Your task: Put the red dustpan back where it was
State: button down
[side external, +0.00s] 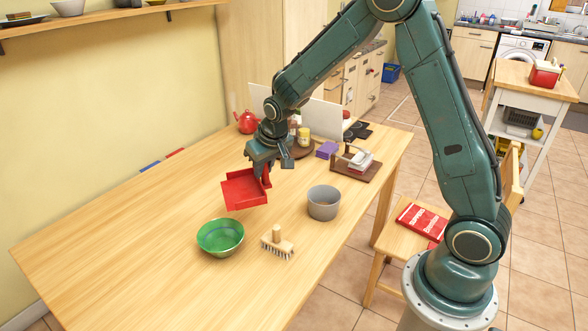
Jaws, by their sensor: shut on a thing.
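The red dustpan (244,190) is in the side external view, left of the picture's middle, over the wooden table. My gripper (264,172) is above and at the back right of the dustpan, shut on it near its handle. The handle is partly hidden by the fingers. The pan's open side faces left and toward the front. It looks held a little above the table, but the exact gap cannot be told.
A green bowl (220,237), a brush (277,243) and a grey pot (323,202) stand in front on the table (120,250). Behind are a red teapot (247,122), a purple block (327,150) and a brown tray (343,172). The table's left part is clear.

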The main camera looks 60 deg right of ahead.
jog(key=w+d+r+m+g+h, duration=0.15)
jog(key=d+m, duration=0.35)
jog(key=d, duration=0.7)
jog(key=d+r+m+g+h, duration=0.1)
jog(key=d+r+m, duration=0.2)
jog(key=d+m, duration=0.55)
jog(key=d+f+n, duration=0.1)
jog(key=f, duration=0.5)
jog(key=d+f+n, duration=0.1)
jog(key=f, duration=0.6)
jog(key=f+n, duration=0.1)
jog(key=f, duration=0.5)
jog(key=shift+d+f, duration=0.3)
jog(key=shift+d, duration=0.1)
jog(key=shift+f, duration=0.15)
jog(key=c, duration=1.3)
grip_release()
jog(key=v, duration=1.2)
jog(key=shift+s+a, duration=0.1)
jog(key=shift+a, duration=0.05)
